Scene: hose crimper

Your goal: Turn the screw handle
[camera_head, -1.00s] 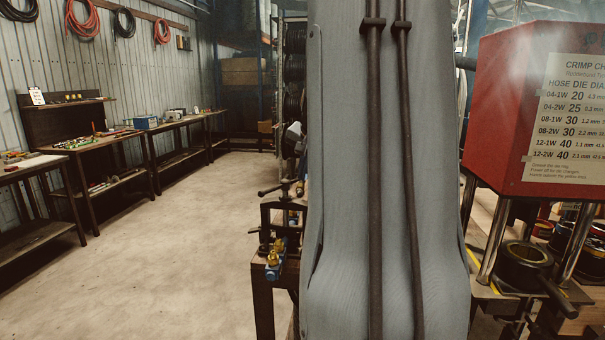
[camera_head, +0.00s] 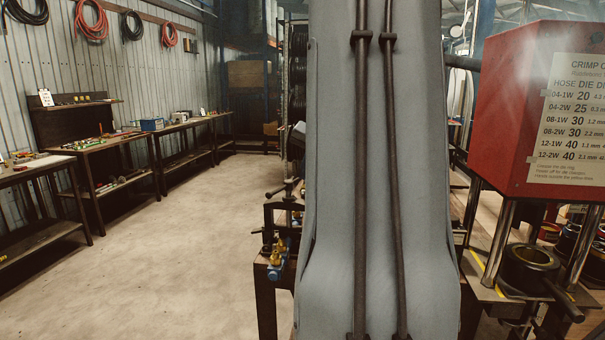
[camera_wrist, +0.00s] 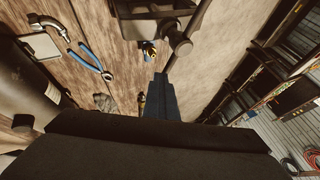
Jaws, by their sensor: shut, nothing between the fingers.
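The screw handle looks like the dark bar (camera_head: 280,189) above a dark metal frame (camera_head: 268,222) at the bench edge, just left of my arm in the head view. The frame's right part is hidden behind my arm. In the wrist view, a dark metal part (camera_wrist: 176,34) at the top centre may belong to this screw frame; I cannot tell which part is the handle there. My gripper (camera_wrist: 163,80) is shut and empty, its fingers pointing toward that part with a visible gap. My gripper is hidden in the head view.
Brass and blue fittings (camera_head: 277,262) sit below the frame. In the wrist view, blue-handled pliers (camera_wrist: 94,62) and a bent metal fitting (camera_wrist: 53,26) lie on the wooden bench (camera_wrist: 110,22). The red crimper (camera_head: 525,110) stands right of my arm. Open floor (camera_head: 190,240) lies left.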

